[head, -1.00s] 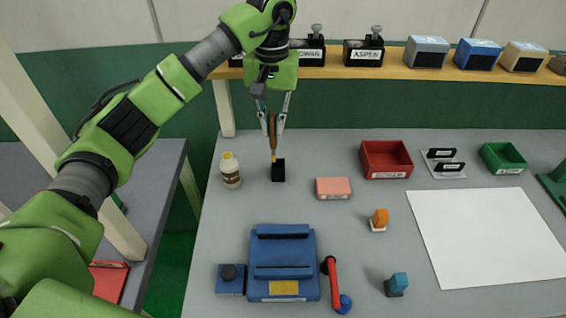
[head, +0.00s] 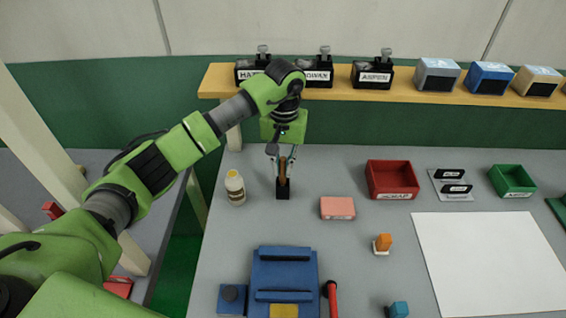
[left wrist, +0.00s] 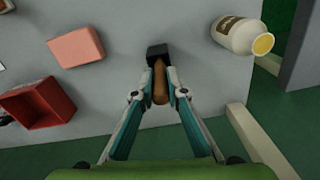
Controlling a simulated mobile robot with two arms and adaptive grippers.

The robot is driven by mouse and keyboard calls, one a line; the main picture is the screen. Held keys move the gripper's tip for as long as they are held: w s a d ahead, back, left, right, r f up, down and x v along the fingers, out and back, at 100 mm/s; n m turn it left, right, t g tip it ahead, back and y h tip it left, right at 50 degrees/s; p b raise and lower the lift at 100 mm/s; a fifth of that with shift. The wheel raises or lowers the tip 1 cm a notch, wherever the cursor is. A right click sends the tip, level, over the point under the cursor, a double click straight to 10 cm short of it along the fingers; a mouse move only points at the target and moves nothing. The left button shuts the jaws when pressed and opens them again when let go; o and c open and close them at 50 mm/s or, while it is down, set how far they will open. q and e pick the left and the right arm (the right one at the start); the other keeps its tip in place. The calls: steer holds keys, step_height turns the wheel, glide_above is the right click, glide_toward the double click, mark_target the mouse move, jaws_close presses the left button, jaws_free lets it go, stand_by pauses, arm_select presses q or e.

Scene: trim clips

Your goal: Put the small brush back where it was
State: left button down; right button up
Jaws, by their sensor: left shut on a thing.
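The small brush (head: 283,172) has a brown wooden handle and stands upright, its lower end down in a small black holder (head: 283,192). My left gripper (head: 283,165) is shut on the brush handle, just above the holder. In the left wrist view the handle (left wrist: 160,86) sits between the fingertips, with the black holder (left wrist: 157,50) right beyond it. The bristles are hidden. My right gripper is in neither view.
A white bottle (head: 235,188) stands left of the holder. A pink block (head: 337,208) and red bin (head: 392,179) are to the right. A blue fixture (head: 284,270) is nearer. A shelf (head: 330,90) with dispensers runs behind.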

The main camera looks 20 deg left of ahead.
arm_select(q)
steer(key=shift+f, duration=0.1)
steer(key=c, duration=2.3)
jaws_free()
steer(key=shift+o, duration=1.4)
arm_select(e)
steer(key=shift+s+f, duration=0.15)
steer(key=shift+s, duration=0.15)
arm_select(q)
steer(key=shift+r, duration=0.3)
step_height(320, 180, up, 10)
steer(key=b, duration=0.3)
steer(key=shift+d+r+b, duration=0.1)
steer(key=shift+r+b, duration=0.05)
steer(key=shift+b, duration=0.25)
steer(key=shift+r, duration=0.7)
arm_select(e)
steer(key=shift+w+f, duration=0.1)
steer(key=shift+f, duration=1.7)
